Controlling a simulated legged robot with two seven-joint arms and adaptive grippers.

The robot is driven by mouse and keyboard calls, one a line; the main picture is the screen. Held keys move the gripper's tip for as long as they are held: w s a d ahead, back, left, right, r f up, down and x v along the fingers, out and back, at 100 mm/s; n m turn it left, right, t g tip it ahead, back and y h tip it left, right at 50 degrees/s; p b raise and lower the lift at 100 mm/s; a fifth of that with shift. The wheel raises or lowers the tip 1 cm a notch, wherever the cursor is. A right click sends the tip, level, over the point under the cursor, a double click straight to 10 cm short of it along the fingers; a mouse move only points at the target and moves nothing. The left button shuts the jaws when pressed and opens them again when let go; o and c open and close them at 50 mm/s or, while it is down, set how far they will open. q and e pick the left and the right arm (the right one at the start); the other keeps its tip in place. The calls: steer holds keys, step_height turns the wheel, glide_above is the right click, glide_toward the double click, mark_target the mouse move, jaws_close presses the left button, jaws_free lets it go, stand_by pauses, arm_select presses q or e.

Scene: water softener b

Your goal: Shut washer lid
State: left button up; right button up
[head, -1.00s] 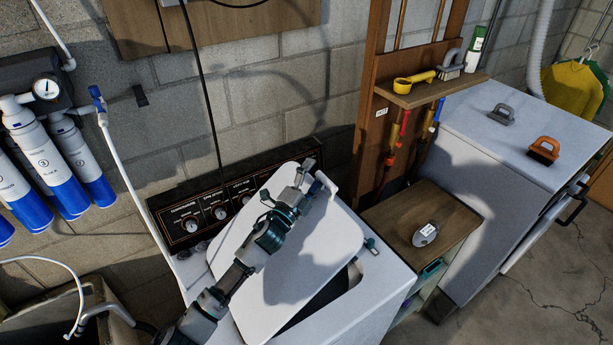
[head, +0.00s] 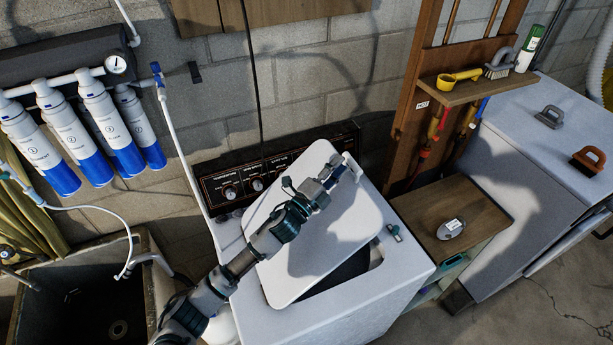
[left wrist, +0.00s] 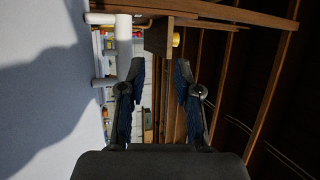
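The white washer (head: 390,290) stands against the wall with its lid (head: 315,245) raised and tilted. The dark tub opening (head: 350,270) shows beneath the lid's right edge. A small white handle (head: 352,167) is near the lid's upper right corner. My left gripper (head: 330,180) is in front of the lid's upper part, close to the handle. In the left wrist view its fingers (left wrist: 160,85) are spread with nothing between them. The lid (left wrist: 45,90) fills the left side there, and the handle (left wrist: 122,45) is just left of the fingers. Contact cannot be told. My right gripper is not in view.
A control panel (head: 265,175) is behind the washer. A sink (head: 110,300) stands at the left, below the filter cylinders (head: 75,140). A wooden-topped cabinet (head: 470,205) with a grey device (head: 450,229) and a white appliance (head: 535,155) are at the right.

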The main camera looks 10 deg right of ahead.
arm_select(q)
steer(key=s+a+r+p, duration=0.2)
steer(key=s+a+r, duration=0.2)
steer(key=s+a, duration=0.3)
steer(key=a, duration=0.2)
steer(key=shift+s+a, duration=0.2)
steer(key=shift+a, duration=0.2)
stand_by(0.5)
